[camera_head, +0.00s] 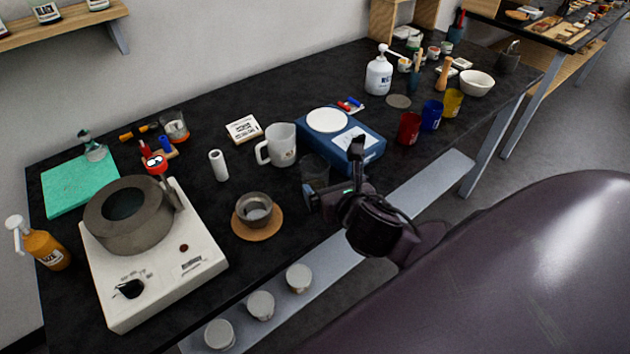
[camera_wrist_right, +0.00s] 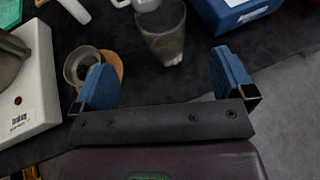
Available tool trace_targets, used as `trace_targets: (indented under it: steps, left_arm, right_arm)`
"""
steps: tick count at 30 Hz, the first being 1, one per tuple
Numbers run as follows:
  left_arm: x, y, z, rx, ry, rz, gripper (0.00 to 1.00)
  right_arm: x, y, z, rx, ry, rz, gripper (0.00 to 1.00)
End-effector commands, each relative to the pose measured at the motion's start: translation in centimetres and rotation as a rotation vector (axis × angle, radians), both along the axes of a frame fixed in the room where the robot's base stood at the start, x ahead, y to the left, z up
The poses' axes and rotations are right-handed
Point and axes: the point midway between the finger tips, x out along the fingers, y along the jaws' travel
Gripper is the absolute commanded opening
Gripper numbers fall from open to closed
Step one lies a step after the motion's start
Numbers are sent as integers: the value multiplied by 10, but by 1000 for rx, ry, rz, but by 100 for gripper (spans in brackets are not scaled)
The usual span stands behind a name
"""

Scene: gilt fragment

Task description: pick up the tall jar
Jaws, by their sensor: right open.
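The tall jar (camera_head: 315,170) is a clear, smoky glass vessel standing upright on the black table, in front of the blue scale. It also shows in the right wrist view (camera_wrist_right: 165,35), at the top centre. My right gripper (camera_head: 334,176) is open and empty over the table's front edge. In the wrist view, its two blue fingers (camera_wrist_right: 163,72) are spread wide, with the jar beyond them and roughly between them. The fingers do not appear to touch it. My left gripper is not in view.
A grey bowl on a round cork mat (camera_head: 252,235) stands left of the jar. A white mug (camera_head: 281,147) is behind it, and the blue scale (camera_head: 365,139) is behind to the right. Red, blue and yellow cups (camera_head: 409,128) stand farther right. Small lidded pots (camera_head: 299,278) line the lower ledge.

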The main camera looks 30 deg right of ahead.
Motion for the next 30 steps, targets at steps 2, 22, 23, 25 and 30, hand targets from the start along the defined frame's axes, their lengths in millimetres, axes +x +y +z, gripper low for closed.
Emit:
trace_targets:
  steps: [2,22,23,25,30]
  left_arm:
    - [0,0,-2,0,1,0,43]
    - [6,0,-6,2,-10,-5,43]
    - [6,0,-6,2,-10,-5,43]
    - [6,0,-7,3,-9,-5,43]
    - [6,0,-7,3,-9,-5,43]
  right_arm:
    - [11,-3,-5,0,-1,-2,100]
    - [74,-20,-35,5,-1,-2,100]
    - [77,-20,-37,5,-1,-2,100]
    - [83,-22,-39,4,-1,-3,100]
    - [87,-24,-40,4,-1,-2,100]
